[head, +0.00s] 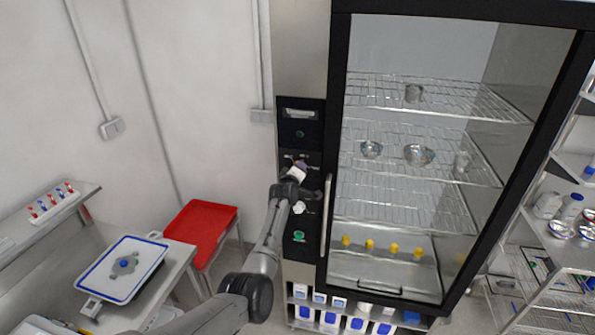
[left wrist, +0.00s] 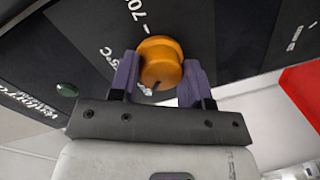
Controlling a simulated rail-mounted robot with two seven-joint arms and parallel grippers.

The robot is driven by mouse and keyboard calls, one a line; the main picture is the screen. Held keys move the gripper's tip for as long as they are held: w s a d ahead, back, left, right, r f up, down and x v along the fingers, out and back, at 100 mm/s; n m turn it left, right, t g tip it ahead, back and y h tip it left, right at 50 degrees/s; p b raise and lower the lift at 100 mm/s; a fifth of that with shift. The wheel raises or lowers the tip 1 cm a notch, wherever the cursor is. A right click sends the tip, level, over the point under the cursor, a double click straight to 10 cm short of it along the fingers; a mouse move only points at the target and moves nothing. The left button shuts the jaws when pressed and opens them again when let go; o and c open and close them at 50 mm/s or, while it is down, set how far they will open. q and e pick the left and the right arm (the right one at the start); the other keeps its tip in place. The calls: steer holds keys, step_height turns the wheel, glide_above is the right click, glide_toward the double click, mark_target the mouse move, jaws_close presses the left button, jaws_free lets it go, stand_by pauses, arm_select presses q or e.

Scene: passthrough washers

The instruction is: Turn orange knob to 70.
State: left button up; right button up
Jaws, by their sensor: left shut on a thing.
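The orange knob (left wrist: 161,64) is on a black control panel (left wrist: 90,45) in the left wrist view, with a dark mark at its lower edge. Printed next to it are a "70" and another marking ending in "5°C". My left gripper (left wrist: 162,78) has its purple fingers on either side of the knob and is shut on it. In the head view my left gripper (head: 297,172) is at the control panel left of the cabinet door, and it hides the knob there. My right gripper is not in view.
A vertical door handle (head: 326,215) is close to the right of my left gripper. A green button (head: 299,236) is below. A red tray (head: 200,232) stands at the left.

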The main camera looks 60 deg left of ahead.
arm_select(q)
steer(key=shift+f+m+y+b, duration=0.1)
steer(key=shift+m+y+b, duration=0.8)
steer(key=shift+m, duration=3.3)
steer(key=shift+f+m+h+b, duration=0.1)
steer(key=shift+m+b, duration=1.55)
steer(key=shift+m, duration=2.55)
steer(key=shift+m+y+b, duration=0.5)
steer(key=shift+m+b, duration=0.8)
steer(key=shift+m, duration=2.9)
steer(key=o, duration=0.8)
steer(key=shift+o, duration=0.6)
